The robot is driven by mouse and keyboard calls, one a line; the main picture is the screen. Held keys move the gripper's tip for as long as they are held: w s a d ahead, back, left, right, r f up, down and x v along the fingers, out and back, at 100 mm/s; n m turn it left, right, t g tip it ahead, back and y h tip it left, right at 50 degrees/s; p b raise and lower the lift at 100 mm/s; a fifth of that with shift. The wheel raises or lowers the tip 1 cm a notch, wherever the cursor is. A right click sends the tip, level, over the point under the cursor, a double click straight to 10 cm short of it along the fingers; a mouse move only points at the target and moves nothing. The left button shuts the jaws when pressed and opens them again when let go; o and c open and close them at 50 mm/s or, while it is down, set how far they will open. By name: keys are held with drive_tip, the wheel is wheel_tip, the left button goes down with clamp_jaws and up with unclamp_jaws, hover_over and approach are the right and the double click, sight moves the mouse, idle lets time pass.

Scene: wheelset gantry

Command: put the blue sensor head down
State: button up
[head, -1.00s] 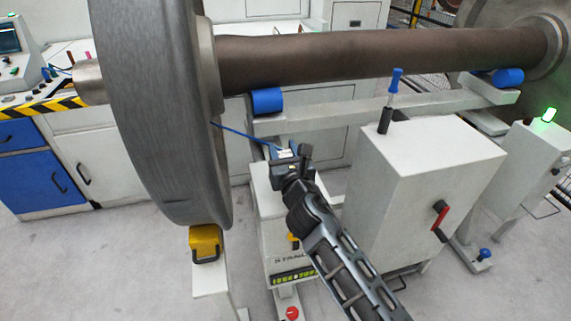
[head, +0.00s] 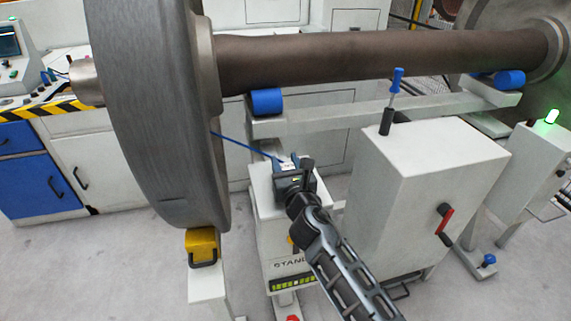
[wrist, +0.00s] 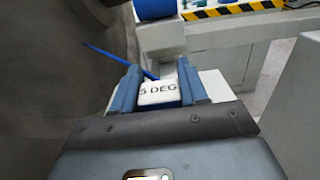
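The blue sensor head (head: 284,162) has a pale top and a blue cable running left to the big wheel. In the wrist view its white label (wrist: 158,93) reads "5 DEG", partly covered by the left finger. My gripper (wrist: 157,85) has one finger on each side of it and appears shut on it. In the head view my gripper (head: 291,172) comes from the lower right, over the top of a white pedestal (head: 262,215) marked "STAN…". Whether the head touches the pedestal top is hidden.
The large grey wheel (head: 160,110) stands close on the left, with its brown axle (head: 380,57) above and behind. A white cabinet (head: 430,180) with a red handle and blue-handled tool stands close on the right. A yellow block (head: 202,243) sits below the wheel.

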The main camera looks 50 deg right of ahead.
drive_tip(key=o, duration=0.4)
drive_tip(key=shift+o, duration=0.2)
drive_tip(key=shift+r, duration=0.1)
